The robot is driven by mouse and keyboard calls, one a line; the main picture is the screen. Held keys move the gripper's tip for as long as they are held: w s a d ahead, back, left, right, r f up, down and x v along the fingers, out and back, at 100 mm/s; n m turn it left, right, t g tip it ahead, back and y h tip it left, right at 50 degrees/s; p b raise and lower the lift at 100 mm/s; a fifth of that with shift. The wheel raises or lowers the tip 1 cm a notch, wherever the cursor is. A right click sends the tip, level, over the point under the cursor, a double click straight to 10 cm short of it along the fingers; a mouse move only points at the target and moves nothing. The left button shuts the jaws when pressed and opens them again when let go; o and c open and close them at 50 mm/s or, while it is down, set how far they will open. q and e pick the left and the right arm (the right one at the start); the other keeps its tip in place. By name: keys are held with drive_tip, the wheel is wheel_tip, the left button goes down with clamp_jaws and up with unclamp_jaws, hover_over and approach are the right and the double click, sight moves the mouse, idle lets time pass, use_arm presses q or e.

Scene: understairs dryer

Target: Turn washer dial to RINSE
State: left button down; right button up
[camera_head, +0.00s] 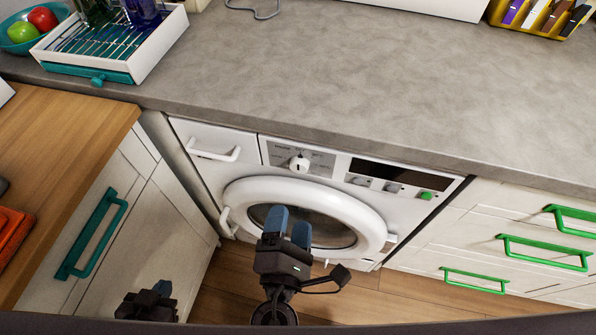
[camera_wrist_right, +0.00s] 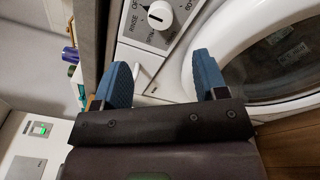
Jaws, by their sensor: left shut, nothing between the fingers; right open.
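The washer (camera_head: 345,225) stands under the grey counter. Its white dial (camera_head: 299,163) sits on a grey panel at the upper left of its front. In the right wrist view the dial (camera_wrist_right: 160,14) is near the top edge, with RINSE printed to its left; I cannot tell its setting for sure. My right gripper (camera_head: 288,222) is in front of the round door, below the dial. Its blue fingers are apart and empty, also in the wrist view (camera_wrist_right: 161,75), not touching the dial. My left gripper (camera_head: 160,290) is shut and empty at the lower left, near the cabinet.
The washer door (camera_head: 238,190) has a thick white rim. A detergent drawer handle (camera_head: 213,153) sticks out left of the dial. A teal cabinet handle (camera_head: 92,233) is at left and green drawer handles (camera_head: 543,252) at right. The counter (camera_head: 330,75) overhangs the washer.

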sight(299, 169)
drive_tip(key=w, duration=0.3)
drive_tip(key=w+d, duration=0.1)
drive_tip(key=w, duration=0.3)
drive_tip(key=w+b, duration=0.1)
drive_tip(key=w, duration=0.2)
drive_tip(key=shift+w+d, duration=0.25)
drive_tip(key=shift+w, duration=0.05)
drive_tip(key=c, duration=0.9)
